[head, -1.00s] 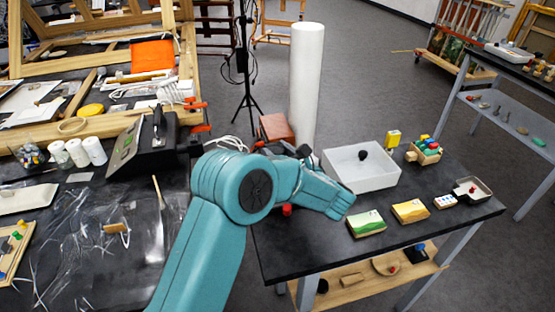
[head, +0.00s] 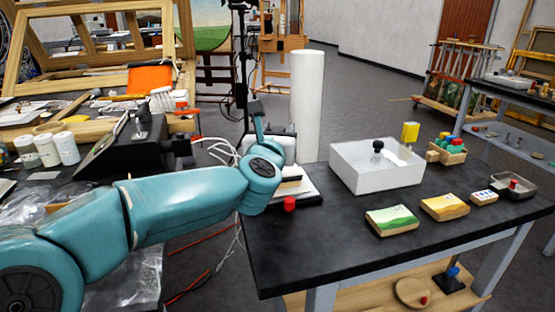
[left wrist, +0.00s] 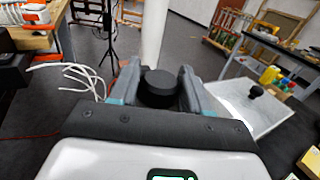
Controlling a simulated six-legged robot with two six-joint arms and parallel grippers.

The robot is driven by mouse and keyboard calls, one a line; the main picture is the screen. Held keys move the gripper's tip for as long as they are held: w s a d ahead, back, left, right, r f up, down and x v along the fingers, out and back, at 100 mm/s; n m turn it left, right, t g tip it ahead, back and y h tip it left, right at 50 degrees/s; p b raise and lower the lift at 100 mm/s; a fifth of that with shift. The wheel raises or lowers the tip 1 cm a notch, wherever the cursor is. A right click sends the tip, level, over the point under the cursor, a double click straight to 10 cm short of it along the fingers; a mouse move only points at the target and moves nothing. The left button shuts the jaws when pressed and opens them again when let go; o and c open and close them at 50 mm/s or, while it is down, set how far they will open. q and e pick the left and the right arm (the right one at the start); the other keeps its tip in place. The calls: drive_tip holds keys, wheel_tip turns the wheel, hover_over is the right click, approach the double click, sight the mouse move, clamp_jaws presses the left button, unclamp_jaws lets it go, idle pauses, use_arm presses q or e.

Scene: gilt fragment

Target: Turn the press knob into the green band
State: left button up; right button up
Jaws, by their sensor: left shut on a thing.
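The press knob (left wrist: 158,86) is a dark, short, round cylinder in the middle of the left wrist view. My left gripper (left wrist: 159,76) is shut on it, with a dark finger at each side. In the head view my teal left arm covers most of the press (head: 308,193), whose pale base and red button (head: 289,204) show at the table's left edge. The knob is hidden there. I cannot make out the green band or the pointer in either view. My right gripper is not in view.
A tall white cylinder (head: 306,105) stands behind the press. To its right on the black table (head: 330,255) are a white bin (head: 372,176), a green-and-white box (head: 391,220) and a yellow box (head: 444,206). White cables (head: 222,150) hang at the left. The table's front is clear.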

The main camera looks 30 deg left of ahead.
use_arm(q)
drive_tip(key=m+h+b, duration=0.1)
drive_tip(key=h+b, duration=0.1)
drive_tip(key=m+t+h+b, duration=0.1)
drive_tip(key=m+h+b, duration=0.1)
drive_tip(key=b, duration=0.1)
drive_tip(key=m+h+b, duration=0.1)
drive_tip(key=h+b, duration=0.1)
drive_tip(key=shift+a+f+t+h, duration=0.2)
drive_tip(key=shift+f+t+h, duration=0.1)
drive_tip(key=shift+h, duration=0.1)
drive_tip(key=shift+r+m+h+b, duration=0.1)
drive_tip(key=shift+m+h+b, duration=0.45)
drive_tip(key=shift+m+h, duration=0.2)
drive_tip(key=shift+r+m+h, duration=0.2)
drive_tip(key=shift+m+h, duration=0.45)
drive_tip(key=shift+h, duration=0.5)
drive_tip(key=m+g+h+p, duration=0.1)
drive_tip(key=h, duration=0.1)
drive_tip(key=shift+d+r+m+h, duration=0.1)
drive_tip(key=shift+r+m+h, duration=0.05)
drive_tip(key=shift+m+h, duration=0.2)
drive_tip(key=shift+m+g+h+p, duration=0.3)
drive_tip(key=shift+m+h+p, duration=0.25)
drive_tip(key=shift+h, duration=0.2)
drive_tip(key=shift+d, duration=0.1)
drive_tip(key=o, duration=0.9)
drive_tip(key=shift+o, duration=0.2)
